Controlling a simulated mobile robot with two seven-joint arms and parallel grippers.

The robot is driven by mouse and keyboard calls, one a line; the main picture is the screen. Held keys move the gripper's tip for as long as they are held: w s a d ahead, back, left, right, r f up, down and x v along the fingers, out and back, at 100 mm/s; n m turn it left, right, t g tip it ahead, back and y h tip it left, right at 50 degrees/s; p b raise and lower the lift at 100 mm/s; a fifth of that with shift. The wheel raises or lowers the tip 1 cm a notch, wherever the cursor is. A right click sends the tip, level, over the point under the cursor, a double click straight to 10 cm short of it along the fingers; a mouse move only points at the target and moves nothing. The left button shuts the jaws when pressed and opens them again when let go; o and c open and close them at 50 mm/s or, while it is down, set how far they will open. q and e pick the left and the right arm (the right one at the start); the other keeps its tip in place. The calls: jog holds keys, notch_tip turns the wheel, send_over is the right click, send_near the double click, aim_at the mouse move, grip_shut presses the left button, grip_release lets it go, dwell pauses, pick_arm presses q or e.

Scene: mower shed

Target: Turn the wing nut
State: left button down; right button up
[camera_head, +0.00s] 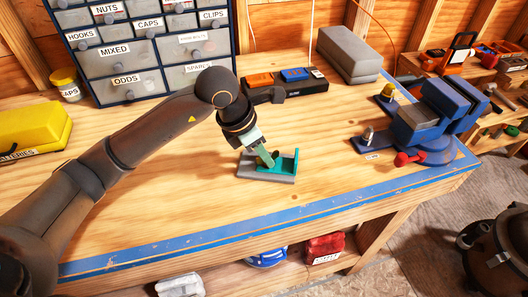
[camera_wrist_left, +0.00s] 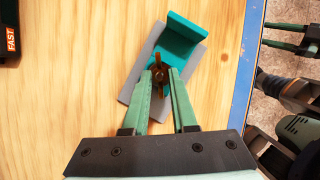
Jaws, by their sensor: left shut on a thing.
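In the head view the grey plate (camera_head: 262,178) and teal bracket (camera_head: 287,166) rest on the workbench. My left gripper (camera_head: 265,158) reaches down over the plate. Its green fingers (camera_wrist_left: 160,76) are shut on the wing nut, one on each side. The fingers partly hide the nut and plate. My right gripper (camera_wrist_left: 283,35) shows at the upper right of the wrist view, beyond the bench edge, its fingers apart and empty.
A blue vise (camera_head: 420,120) with a red handle stands to the right. A drawer cabinet (camera_head: 140,45), a black battery holder (camera_head: 290,90) and a grey box (camera_head: 348,53) are behind. A yellow case (camera_head: 30,128) is at left. The blue front edge (camera_head: 200,235) is clear.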

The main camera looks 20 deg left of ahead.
pick_arm(q)
jog(key=m+b, duration=0.1)
jog(key=m+g+b, duration=0.1)
jog(key=m+b, duration=0.1)
jog(key=shift+w+a+f+h, duration=0.1)
jog(key=shift+w+h, duration=0.1)
jog(key=shift+h, duration=0.2)
jog(key=shift+w+m+g+b, duration=0.1)
jog(key=shift+m+g+b, duration=0.3)
jog(key=shift+m+b, duration=0.7)
jog(key=shift+m+g+h+b, duration=0.3)
jog(key=shift+m+g+b, duration=0.2)
jog(key=shift+m, duration=0.9)
jog(key=c, duration=0.7)
grip_release()
jog(key=v, duration=1.3)
